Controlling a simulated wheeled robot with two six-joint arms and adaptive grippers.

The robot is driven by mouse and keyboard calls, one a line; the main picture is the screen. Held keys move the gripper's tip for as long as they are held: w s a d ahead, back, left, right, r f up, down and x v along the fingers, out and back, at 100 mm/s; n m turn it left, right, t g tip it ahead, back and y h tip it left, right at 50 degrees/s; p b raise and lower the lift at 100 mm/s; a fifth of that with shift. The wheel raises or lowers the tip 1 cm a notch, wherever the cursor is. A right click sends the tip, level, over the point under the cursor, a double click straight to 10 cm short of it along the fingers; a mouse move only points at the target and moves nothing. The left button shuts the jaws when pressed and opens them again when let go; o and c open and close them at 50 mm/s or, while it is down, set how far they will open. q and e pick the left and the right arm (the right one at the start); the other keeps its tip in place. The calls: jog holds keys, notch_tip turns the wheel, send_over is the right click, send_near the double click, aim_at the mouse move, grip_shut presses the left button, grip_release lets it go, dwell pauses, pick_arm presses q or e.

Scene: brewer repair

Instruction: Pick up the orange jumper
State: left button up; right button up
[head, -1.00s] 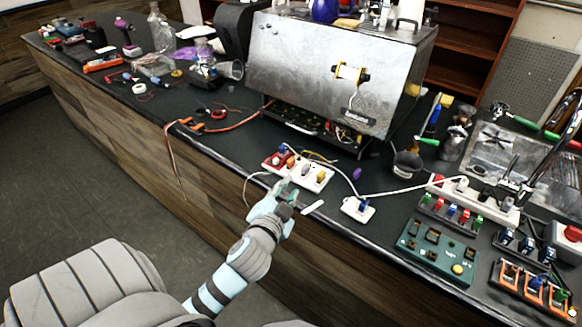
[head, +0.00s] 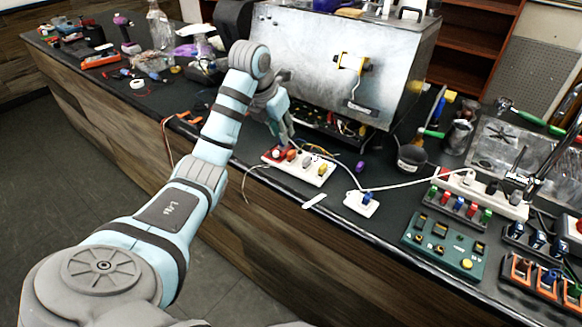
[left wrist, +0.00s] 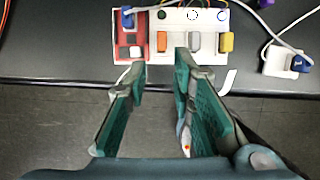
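The orange jumper (left wrist: 161,41) stands in a white board (left wrist: 211,67) beside a red section (left wrist: 122,51). A grey jumper (left wrist: 195,41) and a yellow jumper (left wrist: 227,41) sit to its right. In the head view the orange jumper (head: 291,155) shows near the left end of the board (head: 312,178). My left gripper (head: 287,140) points down just behind it. In the left wrist view the left gripper (left wrist: 160,66) is open and empty, its fingertips either side of the orange jumper's line, apparently apart from it. My right gripper is out of view.
A metal brewer (head: 325,75) stands behind the board. A small white block with a blue plug (head: 361,204) lies to the right, and a green board (head: 444,246) farther right. Cables cross the dark counter. A purple piece (head: 360,167) lies behind the board.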

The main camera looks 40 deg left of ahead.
aim_at(291, 152)
pick_arm(q)
jog(key=x, duration=0.5)
jog(key=p+x, duration=0.1)
jog(key=x, duration=0.4)
jog(key=shift+w+d, duration=0.1)
jog(key=shift+w, duration=0.2)
grip_shut()
